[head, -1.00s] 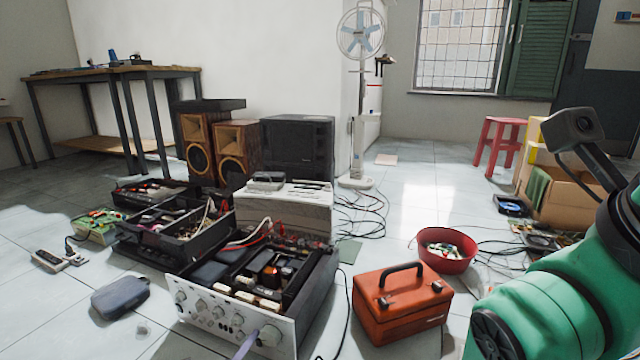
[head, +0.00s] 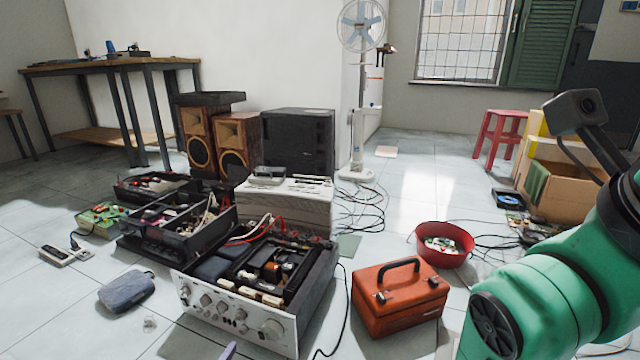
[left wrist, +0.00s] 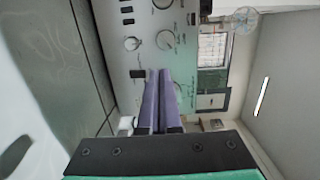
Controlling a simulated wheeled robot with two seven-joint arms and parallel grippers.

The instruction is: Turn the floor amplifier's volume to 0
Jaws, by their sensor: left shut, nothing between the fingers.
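The floor amplifier (head: 250,322) stands on the tiles at lower centre in the head view, its top open and its silver front facing me. My left gripper (head: 229,350) shows only as a purple tip at the bottom edge, left of and below that knob. In the left wrist view its two purple fingers (left wrist: 159,74) are together and empty, in front of the knobbed panel (left wrist: 150,22). They partly cover a round knob. My right gripper is out of view.
An orange toolbox (head: 400,297) stands right of the amplifier, with a red basin (head: 445,262) behind it. A black cable (head: 347,310) runs between amplifier and toolbox. A dark pouch (head: 126,291) lies to the left. Opened equipment (head: 175,230) and speakers stand behind.

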